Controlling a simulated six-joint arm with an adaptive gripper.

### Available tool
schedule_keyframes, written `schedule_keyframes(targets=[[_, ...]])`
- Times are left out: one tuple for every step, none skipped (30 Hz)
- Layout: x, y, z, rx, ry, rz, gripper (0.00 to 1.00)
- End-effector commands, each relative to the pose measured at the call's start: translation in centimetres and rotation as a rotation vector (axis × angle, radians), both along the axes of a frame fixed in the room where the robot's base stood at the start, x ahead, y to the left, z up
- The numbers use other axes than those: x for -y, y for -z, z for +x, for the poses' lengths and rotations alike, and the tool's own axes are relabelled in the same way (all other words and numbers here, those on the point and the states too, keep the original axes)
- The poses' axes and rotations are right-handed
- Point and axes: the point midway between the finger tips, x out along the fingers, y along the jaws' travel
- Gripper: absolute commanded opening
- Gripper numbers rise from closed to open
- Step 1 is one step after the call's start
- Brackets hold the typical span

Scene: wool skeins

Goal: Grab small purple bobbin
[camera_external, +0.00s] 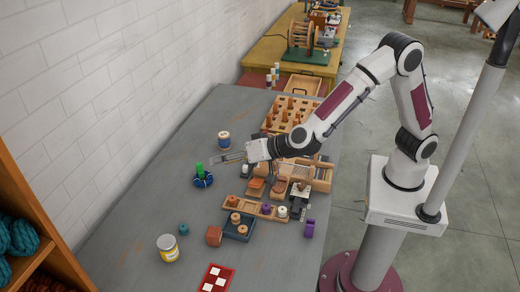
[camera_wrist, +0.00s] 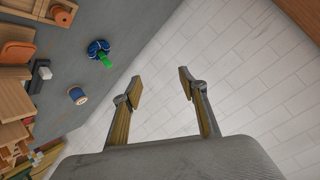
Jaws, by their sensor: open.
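A small purple bobbin (camera_external: 266,209) sits in a long wooden tray (camera_external: 248,205) near the middle of the grey table in the external view. A second, larger purple piece (camera_external: 309,229) stands on the table at the tray's right. My gripper (camera_external: 222,158) is above the table, up and left of both, close to a blue-and-green piece (camera_external: 203,179). In the wrist view my gripper (camera_wrist: 160,86) has its fingers apart with nothing between them. No purple thing shows clearly in the wrist view.
A blue-banded spool (camera_external: 224,138) stands behind my gripper. Wooden racks and blocks crowd the table's right side. The white brick wall (camera_external: 90,80) borders the left. The table's left strip is mostly clear.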

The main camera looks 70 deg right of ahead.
Motion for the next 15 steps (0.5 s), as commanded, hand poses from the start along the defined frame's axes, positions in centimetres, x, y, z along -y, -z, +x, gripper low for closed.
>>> schedule_keyframes(targets=[[-0.5,1.3,-0.2,-0.008,0.023,-0.015,0.42],[-0.6,1.9,-0.2,-0.010,0.040,-0.021,0.42],[-0.7,2.8,-0.4,-0.015,0.062,-0.035,0.42],[-0.8,3.5,-0.5,-0.019,0.080,-0.043,0.42],[-0.9,4.1,-0.7,-0.023,0.095,-0.053,0.42],[-1.0,5.0,-1.0,-0.028,0.117,-0.067,0.42],[-1.1,5.6,-1.2,-0.031,0.136,-0.079,0.42],[-1.2,6.3,-1.4,-0.035,0.152,-0.089,0.42],[-1.2,7.2,-1.8,-0.041,0.174,-0.106,0.42],[-1.2,7.8,-2.1,-0.045,0.192,-0.118,0.42],[-1.3,8.5,-2.5,-0.049,0.208,-0.132,0.42],[-1.3,9.3,-3.0,-0.054,0.229,-0.150,0.42],[-1.3,10.0,-3.4,-0.060,0.247,-0.164,0.42],[-1.3,10.7,-3.8,-0.064,0.263,-0.178,0.42],[-1.3,11.5,-4.3,-0.069,0.284,-0.198,0.42]])
